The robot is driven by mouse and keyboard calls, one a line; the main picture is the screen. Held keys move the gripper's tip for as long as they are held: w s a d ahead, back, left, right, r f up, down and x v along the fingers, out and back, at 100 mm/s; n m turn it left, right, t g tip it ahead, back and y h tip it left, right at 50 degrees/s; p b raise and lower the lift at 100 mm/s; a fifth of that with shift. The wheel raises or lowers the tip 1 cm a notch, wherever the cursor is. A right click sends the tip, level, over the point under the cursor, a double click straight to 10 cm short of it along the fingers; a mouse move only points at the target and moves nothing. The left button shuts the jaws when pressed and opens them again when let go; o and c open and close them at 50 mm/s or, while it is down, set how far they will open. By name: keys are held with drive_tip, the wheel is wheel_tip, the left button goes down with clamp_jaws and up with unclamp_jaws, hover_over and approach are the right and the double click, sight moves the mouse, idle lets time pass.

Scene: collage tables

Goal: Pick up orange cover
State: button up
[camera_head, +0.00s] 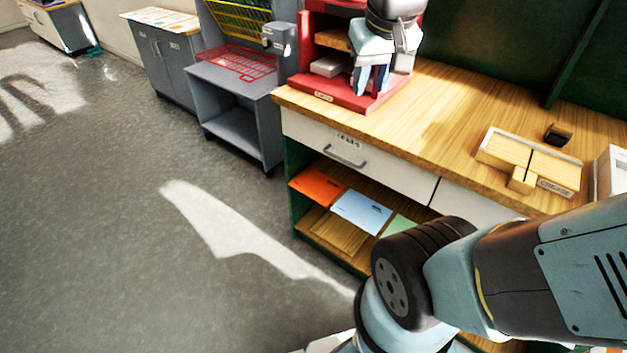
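The orange cover (317,186) lies flat on the open lower shelf of the wooden-topped workbench, at the left end of a row of coloured covers. Nothing hides its front part; its back part is under the drawer's shade. My gripper (372,84) points down in front of the red rack, well above and to the right of the orange cover and apart from it. Its light blue fingers look close together, but the gap between them is unclear. I see nothing held in it.
A light blue cover (361,211) and a green cover (399,227) lie right of the orange one. The drawer (345,160) overhangs the shelf. The red rack (335,92) and a wooden crease jig (530,162) stand on the bench. Floor at left is clear.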

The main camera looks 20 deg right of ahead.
drive_tip(key=w+a+f+g+h, duration=0.2)
drive_tip(key=w+f+g+h, duration=0.2)
drive_tip(key=w+f, duration=0.85)
drive_tip(key=w+a+f+h, duration=0.25)
drive_tip(key=w+f, duration=0.25)
drive_tip(key=f, duration=0.3)
drive_tip(key=w+a+f+h, duration=0.2)
drive_tip(key=w+f+h, duration=0.1)
drive_tip(key=w+f, duration=0.4)
drive_tip(key=n+t+h, duration=0.3)
drive_tip(key=n+t, duration=0.6)
drive_tip(key=t, duration=0.4)
approach(319, 197)
drive_tip(key=x, duration=0.7)
drive_tip(key=shift+a+f, duration=0.1)
drive_tip(key=shift+c, duration=0.5)
clamp_jaws()
